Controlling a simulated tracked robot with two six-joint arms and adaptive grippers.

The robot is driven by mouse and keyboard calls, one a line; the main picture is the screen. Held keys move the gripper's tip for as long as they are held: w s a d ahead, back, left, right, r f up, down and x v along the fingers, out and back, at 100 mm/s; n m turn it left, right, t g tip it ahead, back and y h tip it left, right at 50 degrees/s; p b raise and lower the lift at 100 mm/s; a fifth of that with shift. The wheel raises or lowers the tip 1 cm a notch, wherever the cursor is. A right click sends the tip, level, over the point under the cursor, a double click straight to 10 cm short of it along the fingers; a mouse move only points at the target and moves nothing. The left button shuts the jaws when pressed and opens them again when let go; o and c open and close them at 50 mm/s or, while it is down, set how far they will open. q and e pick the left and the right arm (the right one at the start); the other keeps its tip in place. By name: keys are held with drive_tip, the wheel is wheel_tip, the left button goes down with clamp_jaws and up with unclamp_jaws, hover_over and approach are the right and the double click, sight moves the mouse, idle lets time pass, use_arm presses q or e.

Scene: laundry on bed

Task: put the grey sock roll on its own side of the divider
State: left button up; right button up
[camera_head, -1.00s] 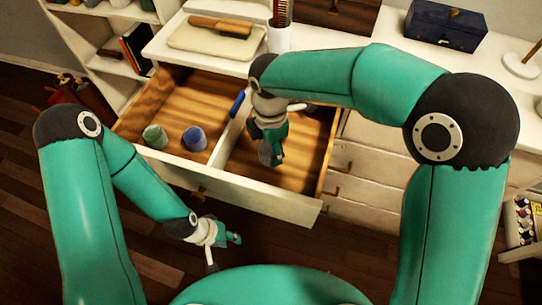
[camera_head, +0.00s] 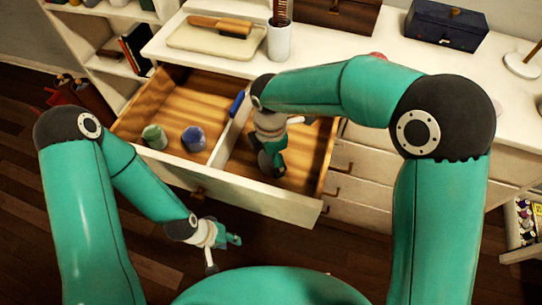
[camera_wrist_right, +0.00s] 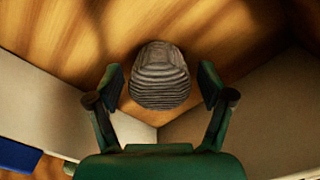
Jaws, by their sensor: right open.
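The grey sock roll (camera_wrist_right: 159,82) shows in the right wrist view, striped and round, on the wooden drawer floor near a corner of two pale walls. My right gripper (camera_wrist_right: 161,90) is open with one finger on each side of the roll; small gaps show at both sides. In the head view my right gripper (camera_head: 270,160) reaches down into the drawer's right compartment, and the roll cannot be clearly told from it there. The white divider (camera_head: 231,128) runs left of this gripper. My left gripper (camera_head: 224,252) is open and empty in front of the drawer.
A green roll (camera_head: 154,137) and a blue roll (camera_head: 193,139) stand in the left compartment. A blue item (camera_head: 237,103) lies at the divider's far part. The drawer front (camera_head: 240,194) is a raised edge. A tray with a brush and a cup (camera_head: 280,42) stand on the dresser.

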drive_tip(key=shift+r, duration=0.1)
wheel_tip(320, 180, up, 12)
drive_tip(key=p, duration=0.1)
drive_tip(key=shift+p, duration=0.3)
drive_tip(key=shift+s, duration=0.1)
idle(0.5)
